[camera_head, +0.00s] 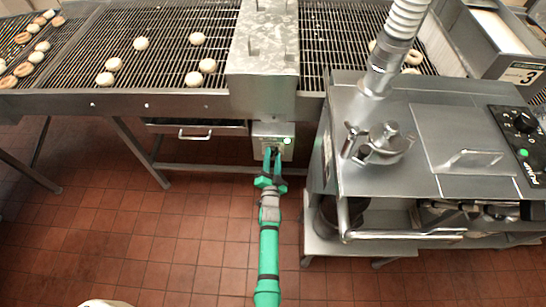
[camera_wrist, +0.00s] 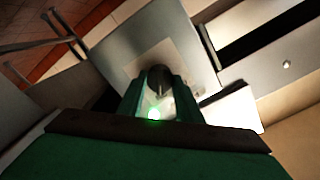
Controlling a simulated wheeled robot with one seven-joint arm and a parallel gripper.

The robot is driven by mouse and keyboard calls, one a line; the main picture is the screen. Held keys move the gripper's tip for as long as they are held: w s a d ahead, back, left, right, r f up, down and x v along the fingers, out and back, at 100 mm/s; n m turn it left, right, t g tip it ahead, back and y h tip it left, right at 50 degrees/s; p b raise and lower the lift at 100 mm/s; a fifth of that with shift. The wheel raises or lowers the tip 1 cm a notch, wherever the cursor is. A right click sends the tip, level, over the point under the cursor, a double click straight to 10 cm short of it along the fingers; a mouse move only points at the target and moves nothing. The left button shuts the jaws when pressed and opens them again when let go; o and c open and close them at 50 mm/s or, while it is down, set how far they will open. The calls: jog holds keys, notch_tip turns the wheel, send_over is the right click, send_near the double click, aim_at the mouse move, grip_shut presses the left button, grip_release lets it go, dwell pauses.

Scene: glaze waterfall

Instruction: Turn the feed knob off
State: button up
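The feed knob, a dark rounded knob (camera_wrist: 160,77), shows in the wrist view on a pale plate of a small metal control box (camera_head: 262,131). The box hangs under the glazing hood at the front of the conveyor. My gripper (camera_head: 272,153) is at the box front in the head view and covers most of the knob there. In the wrist view its two green fingers (camera_wrist: 160,92) stand on either side of the knob, very close to it. I cannot tell whether they press on it. A green light (camera_head: 287,141) glows on the box; a green glow also shows between the fingers.
The metal hood (camera_head: 263,55) spans the wire conveyor (camera_head: 160,75), which carries several doughnuts. A steel pump cart (camera_head: 372,200) stands close to the right of my arm, with its own black knob (camera_head: 522,122) and green light. The tiled floor (camera_head: 150,240) at left is clear.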

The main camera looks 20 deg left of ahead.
jog(key=shift+n, duration=0.3)
jog(key=n, duration=0.4)
jog(key=shift+w+n, duration=0.1)
jog(key=shift+n, duration=0.2)
jog(key=shift+a+n, duration=0.15)
jog(key=shift+n, duration=0.75)
jog(key=n, duration=0.4)
jog(key=shift+n, duration=0.4)
jog(key=o, duration=1)
jog(key=shift+o, duration=0.2)
